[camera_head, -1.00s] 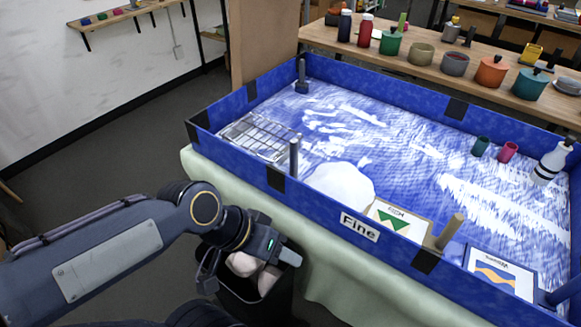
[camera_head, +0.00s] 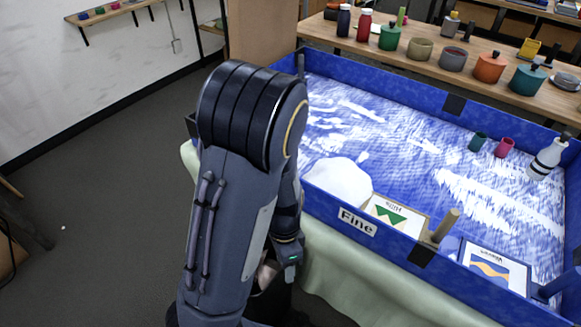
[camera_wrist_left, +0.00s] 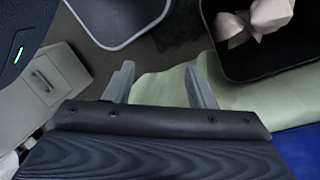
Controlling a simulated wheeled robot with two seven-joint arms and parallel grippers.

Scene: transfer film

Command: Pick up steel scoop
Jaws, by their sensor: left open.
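I cannot make out a steel scoop in either view; my left arm covers the near left part of the blue sand tray (camera_head: 480,100) in the head view. My left gripper (camera_wrist_left: 160,82) is open and empty, its two grey fingers apart in the left wrist view. It hangs beside the tray, at the pale green cloth (camera_wrist_left: 165,92). In the head view its wrist shows low at the cloth's left, but the fingertips are hard to make out. My right gripper is not in view.
A dark bin (camera_wrist_left: 295,62) with crumpled paper stands close to the gripper. The tray holds a white mound (camera_head: 338,182), picture cards (camera_head: 396,214), small cups and a white bottle (camera_head: 547,158). A wooden shelf behind holds several pots and bottles.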

